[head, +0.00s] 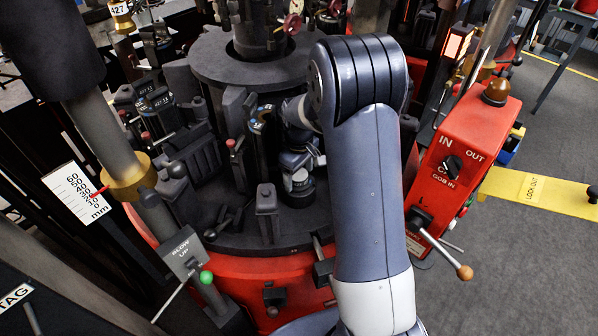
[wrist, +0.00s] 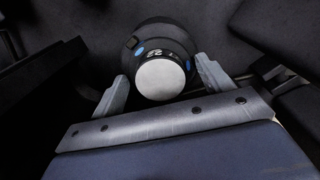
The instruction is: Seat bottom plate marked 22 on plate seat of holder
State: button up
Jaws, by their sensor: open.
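The bottom plate marked 22 (wrist: 162,80) shows in the wrist view as a pale round knob with a dark collar bearing the number 22. A wider dark round body with blue marks lies behind it. I cannot tell whether the plate rests on the seat of the holder. My gripper (wrist: 162,68) is open, with one finger on each side of the plate and a visible gap at both. In the head view my gripper (head: 299,176) points down over a dark round base on the machine table, and my arm hides part of this area.
The round machine table (head: 225,215) carries several dark upright mould parts close left of my gripper. A central column (head: 250,65) stands behind. A red control box (head: 462,150) with a lever stands at the right. A BLOW UP lever (head: 185,255) is at the front left.

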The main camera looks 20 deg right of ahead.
notch_tip(320, 180, up, 11)
jog(key=b, duration=0.1)
dwell(0.3)
jog(key=shift+r, duration=0.1)
notch_tip(320, 180, up, 7)
jog(key=p, duration=0.6)
send_over(299, 174)
jog(key=shift+f, duration=0.25)
jog(key=shift+f+b, duration=2.95)
jog(key=shift+f, duration=1.3)
